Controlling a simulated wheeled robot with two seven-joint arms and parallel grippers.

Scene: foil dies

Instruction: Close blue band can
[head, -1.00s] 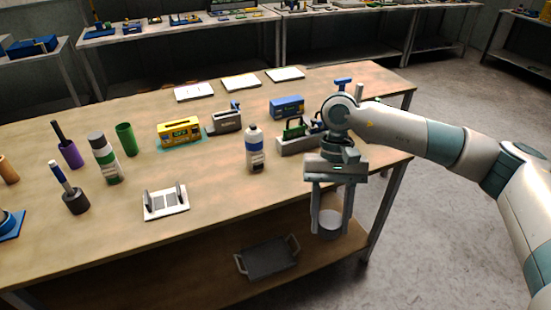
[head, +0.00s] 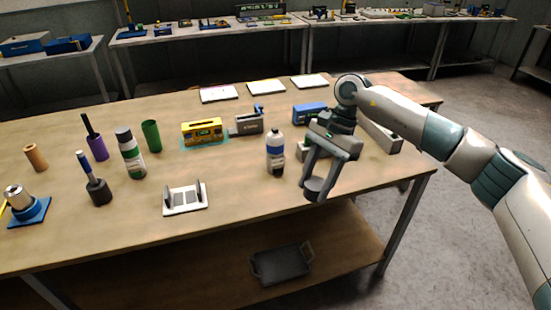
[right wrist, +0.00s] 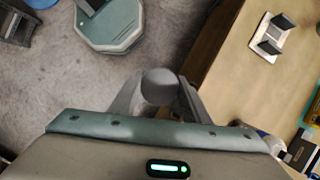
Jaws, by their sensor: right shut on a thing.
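The blue band can (head: 275,152) stands upright on the table, a white bottle shape with a blue band and a dark lower part. Its narrow top is pale, and I cannot see into it. My right gripper (head: 316,187) is tilted, just right of the can and apart from it, above the table's front edge. It is shut on a round grey cap-like piece (head: 315,190). The right wrist view shows this grey piece (right wrist: 160,86) between the fingers. The can is mostly hidden there. My left gripper is not in view.
A green band can (head: 130,155) with a grey cap stands at the left. A white bracket plate (head: 185,201) lies in front, and a yellow box (head: 201,131) stands behind. Grey blocks and a blue box (head: 308,113) lie near my right gripper. Bare tabletop (head: 235,185) lies left of the can.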

